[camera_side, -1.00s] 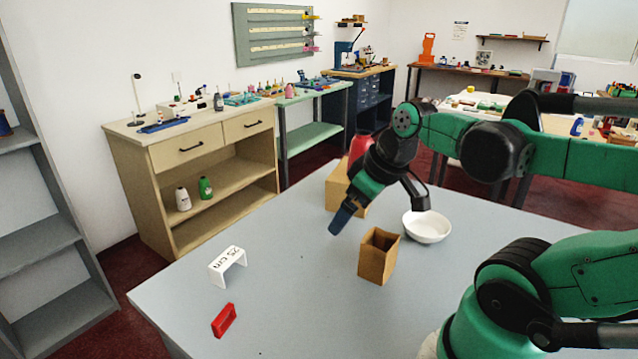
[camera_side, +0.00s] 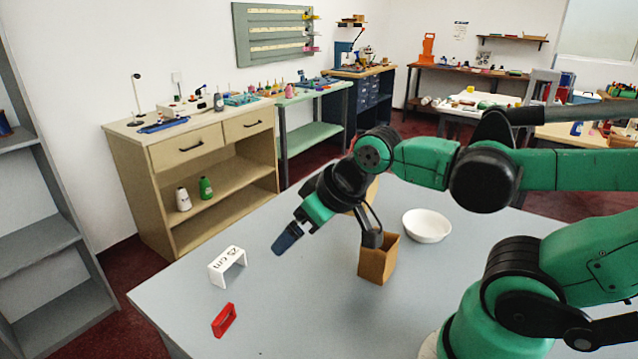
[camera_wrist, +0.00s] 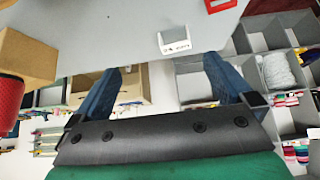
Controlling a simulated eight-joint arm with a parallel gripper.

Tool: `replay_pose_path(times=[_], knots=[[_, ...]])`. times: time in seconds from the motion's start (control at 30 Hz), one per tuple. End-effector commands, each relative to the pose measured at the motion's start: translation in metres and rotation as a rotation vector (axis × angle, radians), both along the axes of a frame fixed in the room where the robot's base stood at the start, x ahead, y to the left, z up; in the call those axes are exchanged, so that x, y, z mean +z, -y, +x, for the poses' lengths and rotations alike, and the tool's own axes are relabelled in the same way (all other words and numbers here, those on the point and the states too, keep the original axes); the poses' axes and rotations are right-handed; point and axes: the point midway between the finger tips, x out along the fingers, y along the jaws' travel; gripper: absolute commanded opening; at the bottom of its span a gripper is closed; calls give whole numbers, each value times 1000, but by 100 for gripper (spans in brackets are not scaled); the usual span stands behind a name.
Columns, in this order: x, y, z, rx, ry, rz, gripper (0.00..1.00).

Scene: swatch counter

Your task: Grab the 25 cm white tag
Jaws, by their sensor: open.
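The white tag (camera_side: 228,266), marked "25 cm", stands like a small bridge near the far left edge of the grey table. It also shows in the wrist view (camera_wrist: 174,43), ahead of and between my two fingers. My gripper (camera_side: 287,238) is open and empty, above the table and to the right of the tag, apart from it. In the wrist view my gripper (camera_wrist: 165,80) shows its two blue fingers spread wide.
A red piece (camera_side: 224,320) lies just in front of the tag. A brown open box (camera_side: 377,265) stands under my arm, with a white bowl (camera_side: 427,225) to its right. Another cardboard box (camera_wrist: 28,58) and a red object (camera_wrist: 9,100) show at left in the wrist view. The table between gripper and tag is clear.

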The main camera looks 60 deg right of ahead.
Motion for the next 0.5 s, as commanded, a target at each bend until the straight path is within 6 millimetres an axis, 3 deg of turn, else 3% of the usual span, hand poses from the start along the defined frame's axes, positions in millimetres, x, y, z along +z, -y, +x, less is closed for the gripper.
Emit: replay_pose_path(times=[0.1, 0.13, 0.5], knots=[[0, 0, 0, 0, 0, 0, 100], [0, 0, 0, 0, 0, 0, 94], [2, -1, 6, 28, -27, 8, 94]])
